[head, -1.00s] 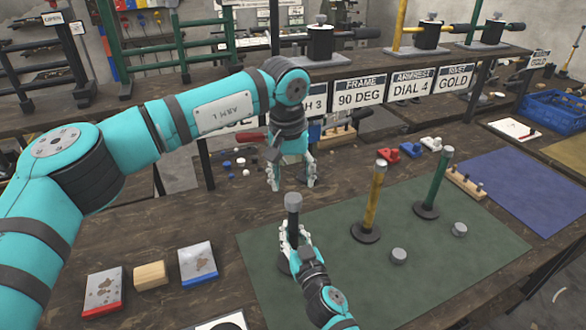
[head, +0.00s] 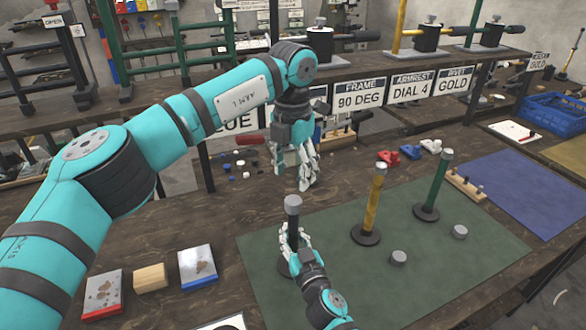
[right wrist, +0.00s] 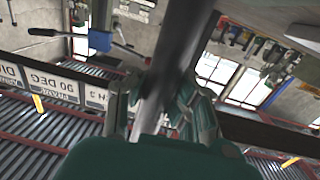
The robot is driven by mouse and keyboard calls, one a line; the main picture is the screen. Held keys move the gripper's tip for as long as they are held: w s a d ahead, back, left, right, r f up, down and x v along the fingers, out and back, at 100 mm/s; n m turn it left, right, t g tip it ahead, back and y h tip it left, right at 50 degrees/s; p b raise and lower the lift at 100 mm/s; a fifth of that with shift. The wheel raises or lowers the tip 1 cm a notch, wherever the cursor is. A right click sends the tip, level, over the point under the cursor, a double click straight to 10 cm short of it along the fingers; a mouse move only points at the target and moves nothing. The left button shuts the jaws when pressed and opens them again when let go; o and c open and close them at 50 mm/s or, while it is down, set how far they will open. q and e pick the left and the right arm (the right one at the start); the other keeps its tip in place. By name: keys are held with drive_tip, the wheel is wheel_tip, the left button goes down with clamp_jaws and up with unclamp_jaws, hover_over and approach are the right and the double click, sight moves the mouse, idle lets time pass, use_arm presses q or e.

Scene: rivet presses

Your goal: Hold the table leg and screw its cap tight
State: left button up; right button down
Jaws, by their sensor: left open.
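The black table leg (head: 294,228) stands upright on the green mat (head: 400,282), with a grey cap (head: 293,201) on its top. My right gripper (head: 292,243) is shut around the leg below the cap; the right wrist view shows the dark leg (right wrist: 178,60) between its finger pads. My left gripper (head: 304,180) is open and empty, pointing down just above and behind the cap as seen from the head. Its fingers overlap in the picture, and it appears apart from the cap. A yellow leg (head: 374,204) and a green leg (head: 434,186) stand on the mat to the right.
Two loose grey caps (head: 398,257) (head: 460,231) lie on the mat. Sanding-type blocks (head: 150,277) lie at left. A shelf with signs (head: 359,94) runs behind. A blue mat (head: 530,188) and a blue crate (head: 553,113) are at right.

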sight(293, 199)
use_arm(q)
drive_tip(key=n, duration=0.2)
drive_tip(key=shift+r+n, duration=0.1)
drive_tip(key=shift+n, duration=0.3)
drive_tip(key=shift+f, duration=4.05)
